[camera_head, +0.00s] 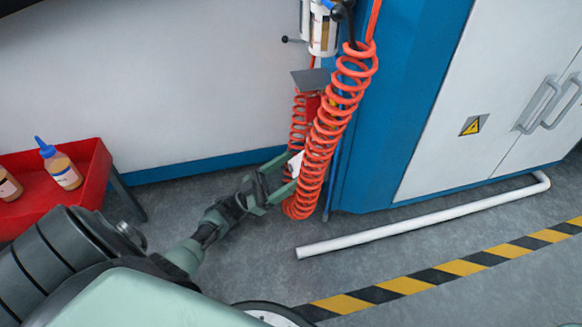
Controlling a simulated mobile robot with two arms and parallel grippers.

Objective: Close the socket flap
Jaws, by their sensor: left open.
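A red socket box (312,105) is mounted on the side of the blue cabinet, partly hidden behind the coiled red-orange hose. A flat grey plate (311,79), which looks like the socket flap, stands out from its top, raised away from the front. My left gripper (284,175) is open, lower than the box and beside the lower coils of the hose (327,130). The coils partly hide its fingertips, so I cannot tell if they touch the hose. A small white piece shows between the fingers and the coils. My right gripper is not in view.
A red tray (96,158) with two bottles, one blue-capped (62,167), stands at the left. A white pipe (420,217) lies along the floor at the right. A cylindrical air unit (322,30) hangs above the flap. Open grey floor lies before the cabinet.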

